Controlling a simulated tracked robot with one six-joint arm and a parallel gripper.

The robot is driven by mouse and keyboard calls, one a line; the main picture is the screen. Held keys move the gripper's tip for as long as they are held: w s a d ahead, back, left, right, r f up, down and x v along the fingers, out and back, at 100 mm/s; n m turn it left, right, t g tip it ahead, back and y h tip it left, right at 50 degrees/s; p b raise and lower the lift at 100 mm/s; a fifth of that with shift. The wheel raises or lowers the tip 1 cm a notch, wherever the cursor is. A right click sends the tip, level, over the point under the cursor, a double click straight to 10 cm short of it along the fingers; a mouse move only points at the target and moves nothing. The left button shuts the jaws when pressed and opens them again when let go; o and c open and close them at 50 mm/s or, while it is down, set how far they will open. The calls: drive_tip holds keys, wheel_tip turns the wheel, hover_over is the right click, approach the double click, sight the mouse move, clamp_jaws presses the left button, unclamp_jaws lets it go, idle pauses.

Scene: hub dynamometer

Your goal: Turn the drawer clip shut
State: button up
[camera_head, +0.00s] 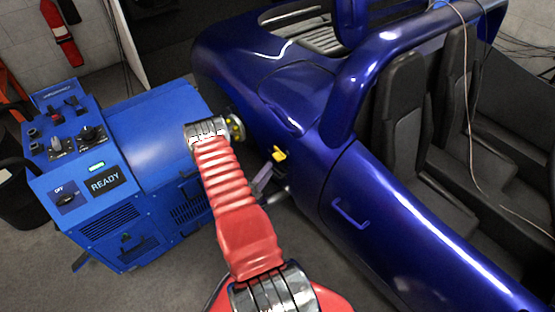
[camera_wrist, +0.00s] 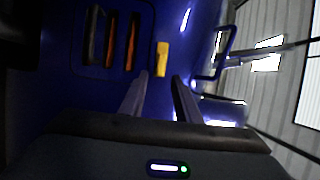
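The drawer clip (camera_wrist: 162,59) is a small yellow block on the blue body. In the wrist view it stands lengthwise up the picture, just right of a dark panel with slots. In the head view the yellow clip (camera_head: 279,153) shows on the near flank of the blue car. My gripper (camera_wrist: 161,78) is open and empty, with its two grey fingers apart. The clip shows just beyond the fingertips, in line with the gap between them. I cannot tell the exact distance. In the head view my red arm hides part of the gripper.
The dark slots (camera_wrist: 112,40) hold orange strips. A blue handle (camera_head: 350,213) sticks out of the car's side right of the clip. The blue dynamometer cabinet (camera_head: 150,150) stands left of my arm. Grey floor lies between the cabinet and the car.

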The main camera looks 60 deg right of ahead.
sight(277, 160)
drive_tip(key=d, duration=0.8)
drive_tip(key=shift+s+d, duration=0.35)
drive_tip(key=shift+d, duration=0.05)
drive_tip(key=shift+c, duration=0.2)
drive_tip(key=shift+a, duration=0.1)
clamp_jaws()
